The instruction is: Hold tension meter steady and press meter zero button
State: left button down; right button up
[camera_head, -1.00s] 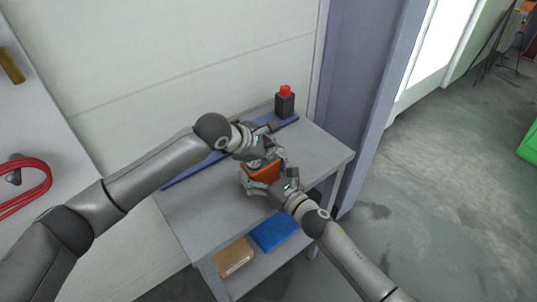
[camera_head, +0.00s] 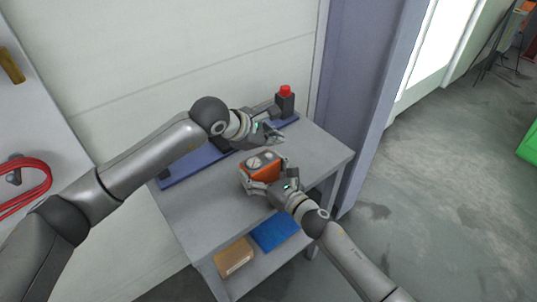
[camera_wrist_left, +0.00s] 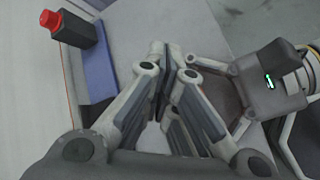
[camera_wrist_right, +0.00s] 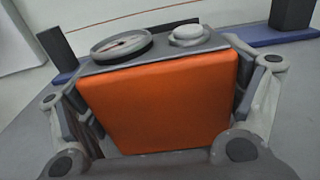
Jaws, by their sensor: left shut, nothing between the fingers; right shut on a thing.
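The tension meter (camera_head: 262,168) is an orange box with a grey top, held upright over the grey table. In the right wrist view the meter (camera_wrist_right: 160,100) shows a round dial (camera_wrist_right: 122,46) and a light round button (camera_wrist_right: 188,35) on its top. My right gripper (camera_head: 266,184) is shut on the meter, with a finger on each side. My left gripper (camera_head: 276,136) is shut and empty, above and behind the meter, apart from it. Its closed fingers (camera_wrist_left: 168,75) show in the left wrist view, where the meter is not clearly visible.
A black block with a red top (camera_head: 285,100) stands at the table's back corner by a blue strip (camera_head: 185,168). The grey table (camera_head: 192,208) has clear surface in front. A lower shelf holds a blue item (camera_head: 276,232) and a tan box (camera_head: 234,257).

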pick_arm(q)
notch_tip(320, 180, up, 3)
jog(key=shift+f, duration=0.1)
dwell(0.6)
pick_arm(e)
jog(key=o, duration=1.1)
